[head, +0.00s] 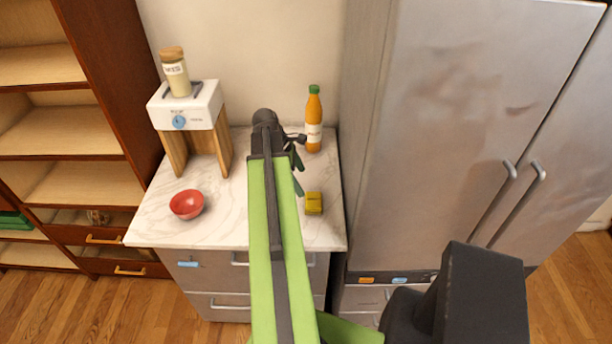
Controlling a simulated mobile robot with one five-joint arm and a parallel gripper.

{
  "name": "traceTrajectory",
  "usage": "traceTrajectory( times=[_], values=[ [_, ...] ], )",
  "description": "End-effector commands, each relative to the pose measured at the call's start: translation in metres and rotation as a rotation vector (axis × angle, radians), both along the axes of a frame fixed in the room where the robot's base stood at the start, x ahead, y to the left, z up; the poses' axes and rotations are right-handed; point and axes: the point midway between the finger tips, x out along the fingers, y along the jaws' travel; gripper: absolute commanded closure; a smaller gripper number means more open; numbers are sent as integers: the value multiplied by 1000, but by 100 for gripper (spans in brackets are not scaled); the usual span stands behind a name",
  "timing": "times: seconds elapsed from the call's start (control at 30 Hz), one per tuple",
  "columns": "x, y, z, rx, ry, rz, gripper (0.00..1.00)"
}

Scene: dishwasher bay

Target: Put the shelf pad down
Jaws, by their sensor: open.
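My gripper (299,172) hangs over the middle right of the marble counter (235,232), partly hidden behind my green arm. Its dark green fingers look apart, and I see nothing between them. A small yellow block (314,203) rests on the counter just to the right of and nearer than the fingertips, apart from them as far as I can tell. I cannot tell whether this block is the shelf pad. No other thing shows clearly as a pad.
An orange bottle (313,122) with a green cap stands behind the gripper. A red bowl (187,204) sits at the front left. A white-topped wooden stand (186,108) holds a jar (177,74). A steel fridge (455,120) borders the right, a wooden bookcase (105,95) the left.

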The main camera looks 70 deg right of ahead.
Motion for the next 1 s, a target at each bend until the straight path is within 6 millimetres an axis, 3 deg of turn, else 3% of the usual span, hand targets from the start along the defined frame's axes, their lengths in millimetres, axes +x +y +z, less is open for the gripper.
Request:
traceTrajectory(
  times=[0.03, 0.1, 0.43, 0.5, 0.57, 0.67, 0.7, 0.77, 0.8, 0.87, 0.9, 1.0],
  values=[
    [3, 1, 14, 0, 0, 1, 4],
    [5, 2, 16, 0, 0, 0, 4],
    [8, 3, 14, 0, -1, 0, 4],
    [22, 12, 13, -7, -12, 0, 4],
    [50, 30, 12, -21, -38, -7, 4],
    [125, 89, 7, -48, -114, -33, 4],
    [158, 123, 5, -54, -152, -51, 4],
    [203, 177, 3, -58, -206, -85, 4],
    [228, 215, 1, -54, -240, -109, 4],
    [260, 276, 0, -43, -286, -146, 4],
    [277, 317, -1, -30, -313, -173, 4],
    [303, 416, -3, 8, -360, -239, 4]
  ],
)
